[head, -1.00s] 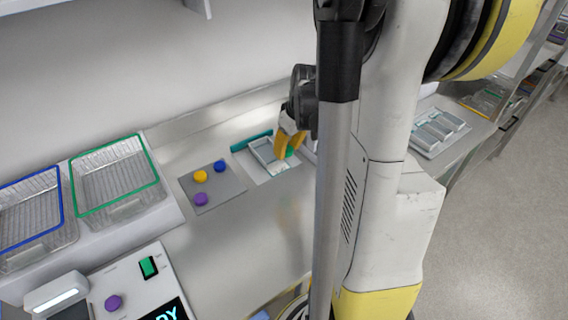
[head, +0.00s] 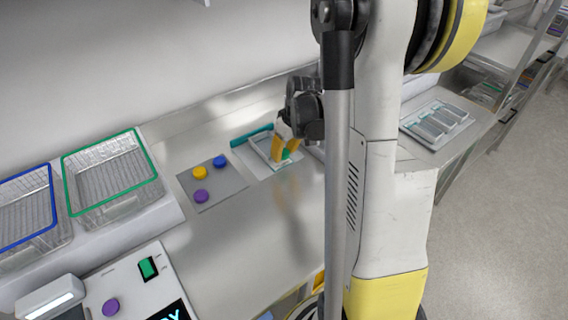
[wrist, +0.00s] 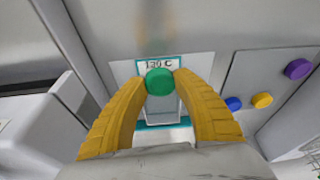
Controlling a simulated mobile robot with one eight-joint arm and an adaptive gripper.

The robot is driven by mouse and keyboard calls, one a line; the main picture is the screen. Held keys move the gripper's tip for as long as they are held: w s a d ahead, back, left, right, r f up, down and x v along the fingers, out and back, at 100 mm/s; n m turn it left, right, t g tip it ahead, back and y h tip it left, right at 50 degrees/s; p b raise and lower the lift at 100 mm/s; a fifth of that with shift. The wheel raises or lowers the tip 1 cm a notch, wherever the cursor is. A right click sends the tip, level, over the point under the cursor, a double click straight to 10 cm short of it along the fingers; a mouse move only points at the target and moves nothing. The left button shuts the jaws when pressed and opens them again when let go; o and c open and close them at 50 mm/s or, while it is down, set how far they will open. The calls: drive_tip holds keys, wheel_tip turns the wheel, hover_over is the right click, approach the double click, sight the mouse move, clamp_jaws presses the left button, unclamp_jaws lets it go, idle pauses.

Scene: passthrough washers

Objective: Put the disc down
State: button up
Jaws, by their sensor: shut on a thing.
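My gripper (head: 284,150) has yellow fingers, shut on a green disc (wrist: 160,81). In the wrist view the disc sits between the two fingertips, in front of a pale tray (wrist: 161,108) with a label reading about "130 C". In the head view the green disc (head: 287,154) shows partly behind a finger, over or beside the right part of the small white tray (head: 262,150). I cannot tell whether the disc touches the tray.
A grey mat (head: 228,192) left of the tray bears yellow (head: 199,173), blue (head: 219,161) and purple (head: 201,196) discs. Green-rimmed (head: 70,190) and blue-rimmed (head: 54,205) wire baskets stand at left. A control panel (head: 130,280) is in front. Bare counter lies between.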

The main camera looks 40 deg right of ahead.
sight(284, 166)
wheel_tip(284, 166, down, 4)
drive_tip(key=shift+f+b, duration=0.1)
drive_tip(key=shift+b, duration=0.8)
drive_tip(key=shift+r, duration=0.2)
drive_tip(key=shift+f, duration=0.1)
drive_tip(key=o, duration=0.5)
drive_tip(key=shift+f, duration=0.1)
drive_tip(key=o, duration=0.4)
drive_tip(key=shift+c, duration=0.2)
